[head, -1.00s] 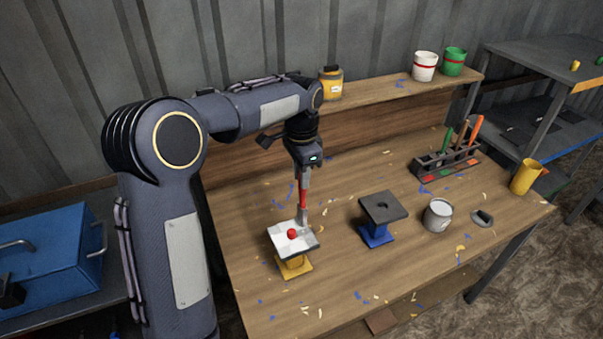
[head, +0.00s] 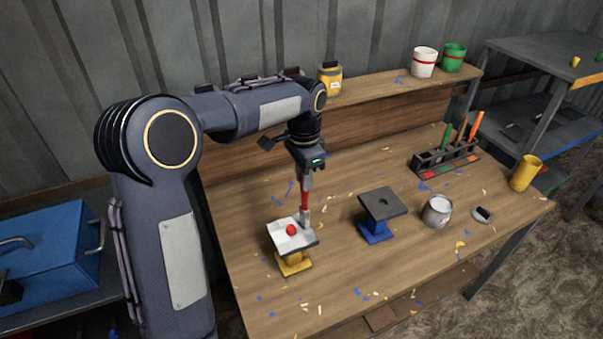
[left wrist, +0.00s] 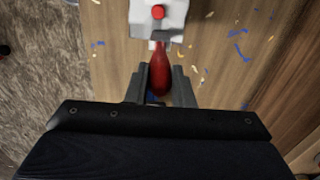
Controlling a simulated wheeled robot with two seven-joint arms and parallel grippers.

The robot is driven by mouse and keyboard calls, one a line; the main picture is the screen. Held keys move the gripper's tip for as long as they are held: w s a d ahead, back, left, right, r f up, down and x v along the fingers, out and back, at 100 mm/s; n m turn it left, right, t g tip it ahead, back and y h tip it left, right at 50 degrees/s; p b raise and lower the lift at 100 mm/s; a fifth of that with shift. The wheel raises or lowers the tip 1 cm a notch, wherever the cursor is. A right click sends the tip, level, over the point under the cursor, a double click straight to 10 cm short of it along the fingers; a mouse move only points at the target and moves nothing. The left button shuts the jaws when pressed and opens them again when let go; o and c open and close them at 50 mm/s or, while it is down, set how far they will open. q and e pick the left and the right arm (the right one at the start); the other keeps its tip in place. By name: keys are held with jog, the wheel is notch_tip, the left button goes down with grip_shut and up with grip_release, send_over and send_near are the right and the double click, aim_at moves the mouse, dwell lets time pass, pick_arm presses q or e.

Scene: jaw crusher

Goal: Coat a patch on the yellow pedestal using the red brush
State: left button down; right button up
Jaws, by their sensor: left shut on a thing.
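My left gripper (head: 305,172) points down and is shut on the red brush (head: 304,199). In the left wrist view the brush's red handle (left wrist: 160,72) sits between the two fingers. The brush's lower end is at the right part of the white top of the yellow pedestal (head: 293,264); I cannot tell whether it touches. A round red thing (head: 291,230) is on the white top (head: 282,238), beside the brush. It also shows in the left wrist view (left wrist: 158,12). My right gripper is out of view.
A blue pedestal with a dark top (head: 382,203) stands to the right. Beyond it are a grey can (head: 437,212), a small dish (head: 482,215), a tool rack (head: 447,160) and a yellow mug (head: 524,175). The shelf behind holds a yellow jar (head: 330,80) and two buckets.

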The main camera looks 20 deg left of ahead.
pick_arm(q)
jog(key=shift+w+a+f+p, duration=0.15)
jog(key=shift+w+a+p, duration=0.5)
jog(key=shift+p, duration=0.4)
jog(key=shift+s, duration=0.15)
dwell(0.7)
jog(key=shift+r+p, duration=0.3)
jog(key=shift+r, duration=2.25)
